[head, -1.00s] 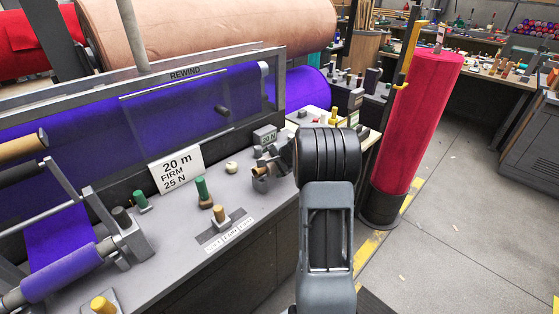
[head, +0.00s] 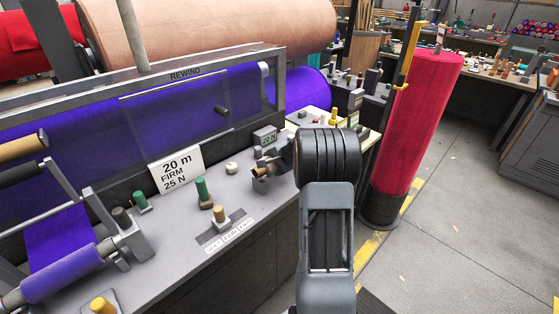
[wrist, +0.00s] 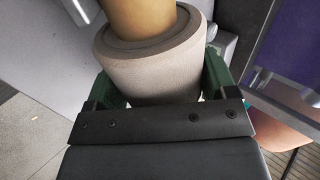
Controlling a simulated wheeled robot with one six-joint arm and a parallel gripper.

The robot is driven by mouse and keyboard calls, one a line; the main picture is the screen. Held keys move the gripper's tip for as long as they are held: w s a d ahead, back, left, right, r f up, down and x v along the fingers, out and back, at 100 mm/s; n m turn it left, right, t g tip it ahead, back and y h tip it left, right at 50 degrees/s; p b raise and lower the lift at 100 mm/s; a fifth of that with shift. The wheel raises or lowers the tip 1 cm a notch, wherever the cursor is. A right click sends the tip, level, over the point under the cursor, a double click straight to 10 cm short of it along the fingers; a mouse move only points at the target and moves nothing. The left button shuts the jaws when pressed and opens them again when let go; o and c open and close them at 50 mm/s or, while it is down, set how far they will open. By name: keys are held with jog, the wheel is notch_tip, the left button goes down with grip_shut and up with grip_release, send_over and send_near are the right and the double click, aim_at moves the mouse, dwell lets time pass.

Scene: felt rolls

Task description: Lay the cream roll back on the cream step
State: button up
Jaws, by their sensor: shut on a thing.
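In the wrist view my gripper (wrist: 158,88) is shut on a pale cream-grey roll (wrist: 150,72), with a green finger on each side of it. The roll's ringed end faces up in the picture, and a tan cylinder (wrist: 138,16) stands out from its middle. I cannot tell whether the roll touches anything below. I cannot make out a cream step for certain in either view.
The grey bench (head: 180,255) carries a "20 m FIRM 25 N" card (head: 176,168), a green peg (head: 201,188) and a tan peg (head: 221,214). Purple felt (head: 60,140) runs behind. A tall red roll (head: 430,120) stands right of my arm; open floor (head: 480,235) lies beyond.

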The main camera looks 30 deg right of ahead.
jog(key=shift+r+p, duration=0.65)
jog(key=shift+r, duration=0.5)
dwell(0.5)
jog(key=shift+r+p, duration=0.4)
jog(key=shift+r, duration=0.25)
jog(key=shift+r, duration=0.2)
dwell(0.3)
jog(key=shift+r+p, duration=1.1)
jog(key=shift+r, duration=0.45)
